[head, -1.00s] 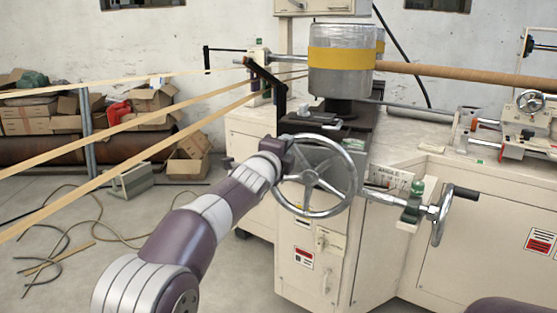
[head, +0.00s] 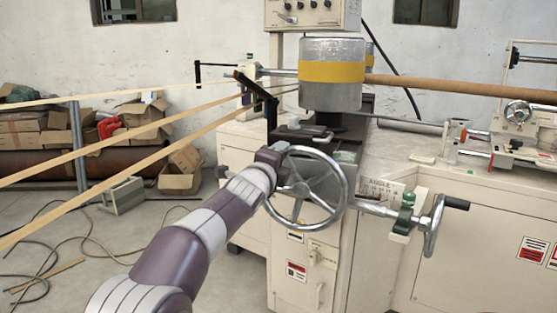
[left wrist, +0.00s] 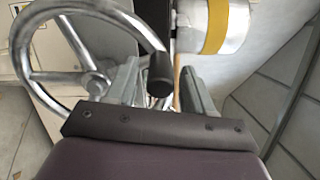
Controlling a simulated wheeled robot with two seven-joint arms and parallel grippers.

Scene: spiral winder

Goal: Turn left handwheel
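The left handwheel (head: 343,203) is a large spoked metal wheel on the front of the cream winder. In the left wrist view, the wheel (left wrist: 27,72) fills the left side, with its black knob (left wrist: 160,76) standing near the middle. My left gripper (head: 273,154) is at the wheel's upper left rim. In the left wrist view, my left gripper (left wrist: 160,88) has its two grey fingers apart, one on each side of the knob, with gaps visible. Whether either finger touches the knob is unclear. My right gripper is not in view.
A smaller crank wheel (head: 432,226) with a black handle juts out to the right. A yellow-banded drum (head: 331,72) stands above the handwheel. Wooden strips (head: 100,147) cross the left side. Cables (head: 40,262) lie on the floor.

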